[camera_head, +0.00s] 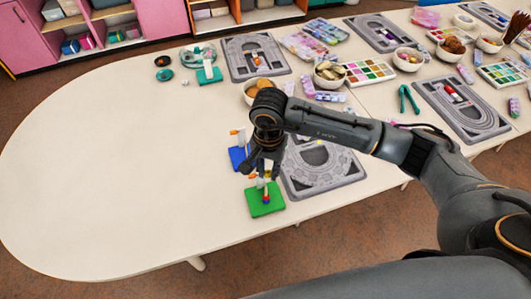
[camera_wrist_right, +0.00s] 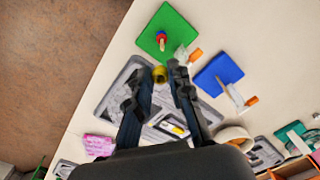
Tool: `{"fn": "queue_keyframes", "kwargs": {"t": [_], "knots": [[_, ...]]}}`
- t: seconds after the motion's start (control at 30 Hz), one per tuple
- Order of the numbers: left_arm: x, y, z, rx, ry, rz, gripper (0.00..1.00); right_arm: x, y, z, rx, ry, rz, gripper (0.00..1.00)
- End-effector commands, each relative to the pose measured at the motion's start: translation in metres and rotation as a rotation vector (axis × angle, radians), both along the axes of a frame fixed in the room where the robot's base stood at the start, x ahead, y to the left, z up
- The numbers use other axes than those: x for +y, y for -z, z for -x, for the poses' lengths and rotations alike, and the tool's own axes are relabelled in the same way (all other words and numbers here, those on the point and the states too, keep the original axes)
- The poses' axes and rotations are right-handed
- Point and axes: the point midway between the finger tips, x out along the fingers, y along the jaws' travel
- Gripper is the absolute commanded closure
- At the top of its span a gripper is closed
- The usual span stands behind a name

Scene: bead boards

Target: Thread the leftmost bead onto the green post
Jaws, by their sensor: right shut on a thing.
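The green board (camera_head: 258,210) stands near the table's front edge, with a red and blue bead stack (camera_head: 266,198) low on its post. In the right wrist view the green board (camera_wrist_right: 150,43) carries a pale post with an orange tip (camera_wrist_right: 196,55). My right gripper (camera_wrist_right: 158,70) is shut on a yellow bead (camera_wrist_right: 160,75), held above the table beside the post's upper part, not visibly around it. In the head view this gripper (camera_head: 261,177) partly covers the post. Bead order on the tray is partly hidden by my arm. My left gripper is out of view.
A blue board (camera_head: 237,155) with its own orange-tipped post stands just behind the green one. A grey bead tray (camera_head: 345,172) lies to the right under my arm. A bowl (camera_head: 250,91) stands behind.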

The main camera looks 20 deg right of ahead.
Motion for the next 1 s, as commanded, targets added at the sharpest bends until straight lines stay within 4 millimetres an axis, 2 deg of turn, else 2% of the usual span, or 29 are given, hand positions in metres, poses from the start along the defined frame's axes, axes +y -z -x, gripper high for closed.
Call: {"fn": "queue_keyframes", "kwargs": {"t": [0.03, 0.1, 0.47, 0.8, 1.0], "knots": [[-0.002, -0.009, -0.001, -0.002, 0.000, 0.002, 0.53, 0.003, -0.004, 0.000, 0.005, 0.015, -0.001, 0.93], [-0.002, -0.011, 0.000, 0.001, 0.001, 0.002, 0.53, 0.003, -0.002, -0.001, 0.005, 0.032, 0.002, 0.93], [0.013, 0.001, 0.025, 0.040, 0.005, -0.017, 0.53, 0.004, 0.017, -0.001, 0.005, 0.039, 0.002, 0.93], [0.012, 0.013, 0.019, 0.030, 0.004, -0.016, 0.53, 0.004, 0.045, -0.001, 0.005, 0.038, 0.003, 0.93], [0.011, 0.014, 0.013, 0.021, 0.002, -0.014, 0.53, 0.004, 0.050, -0.002, 0.004, 0.037, 0.002, 0.93]]}}
